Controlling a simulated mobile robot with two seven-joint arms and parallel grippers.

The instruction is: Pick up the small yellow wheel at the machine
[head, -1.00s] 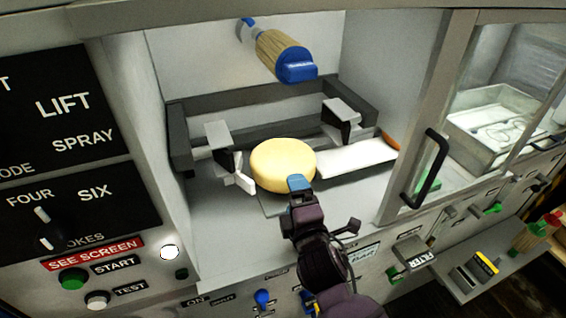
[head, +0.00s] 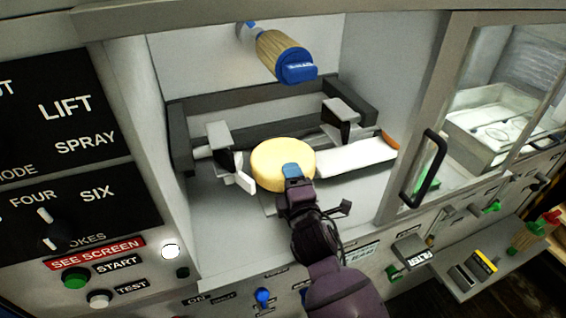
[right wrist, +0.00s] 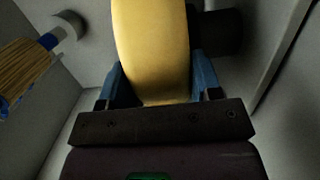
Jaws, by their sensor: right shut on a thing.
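The small yellow wheel (head: 281,158) is in the machine's open bay, between two grey clamp-like holders, the left one (head: 221,140) and the right one (head: 340,118). My right gripper (head: 292,172) is at the wheel's near edge. In the right wrist view, the blue fingers of my right gripper (right wrist: 160,88) lie on both sides of the yellow wheel (right wrist: 152,50) and are shut on it. Whether the wheel touches the surface below is hard to tell. My left gripper is out of view.
A brush with a blue end (head: 287,58) hangs above the wheel. A white cloth-like piece (head: 350,158) lies to its right. A door frame with a black handle (head: 424,170) stands at the right of the bay. Panels with buttons (head: 76,278) are at the left.

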